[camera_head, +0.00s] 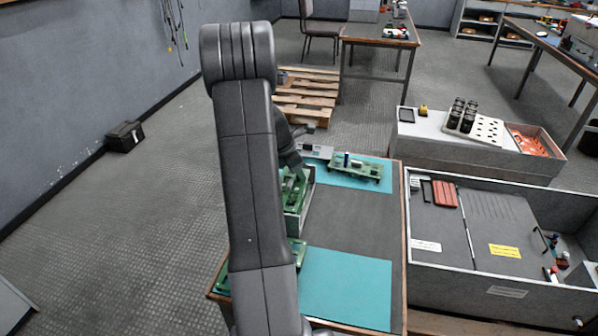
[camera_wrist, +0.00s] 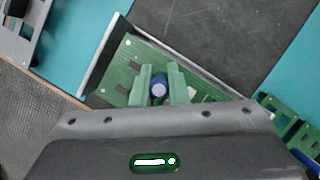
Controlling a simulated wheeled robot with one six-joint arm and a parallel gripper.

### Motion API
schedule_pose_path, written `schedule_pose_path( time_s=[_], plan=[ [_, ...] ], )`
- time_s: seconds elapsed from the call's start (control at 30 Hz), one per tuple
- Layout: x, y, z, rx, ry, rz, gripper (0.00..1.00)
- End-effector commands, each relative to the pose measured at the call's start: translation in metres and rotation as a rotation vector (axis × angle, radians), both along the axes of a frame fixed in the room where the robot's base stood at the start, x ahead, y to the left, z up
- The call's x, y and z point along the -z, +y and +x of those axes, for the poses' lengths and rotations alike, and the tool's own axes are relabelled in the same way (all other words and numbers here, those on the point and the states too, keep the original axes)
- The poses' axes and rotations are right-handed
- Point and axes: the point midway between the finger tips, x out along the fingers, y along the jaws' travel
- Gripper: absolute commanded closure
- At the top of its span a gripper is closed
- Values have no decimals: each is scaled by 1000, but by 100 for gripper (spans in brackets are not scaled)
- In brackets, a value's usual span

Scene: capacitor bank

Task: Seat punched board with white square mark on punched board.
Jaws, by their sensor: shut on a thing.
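My gripper (camera_wrist: 160,80) is shut on an upright blue cylinder (camera_wrist: 160,88) on a green punched board (camera_wrist: 125,60). The board lies at or just over a grey-walled tray (camera_wrist: 92,80); I cannot tell whether it touches anything beneath. In the head view my arm hides most of the gripper, and green board shows in the tray (camera_head: 304,205). Another green board (camera_head: 362,169) with a dark cylinder lies on the back teal mat. More green punched pieces (camera_wrist: 278,106) lie at the right of the wrist view.
A grey device (camera_head: 316,152) stands on the back mat, left of the board there. The front teal mat (camera_head: 345,290) and the dark middle of the table (camera_head: 350,217) are clear. A large grey bin (camera_head: 500,230) stands at the right.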

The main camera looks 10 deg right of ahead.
Motion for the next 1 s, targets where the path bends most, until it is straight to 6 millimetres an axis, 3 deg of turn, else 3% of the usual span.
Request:
schedule_pose_path(
  time_s=[1.0],
  plan=[
    [21,0,0,0,-1,0,100]
  ],
)
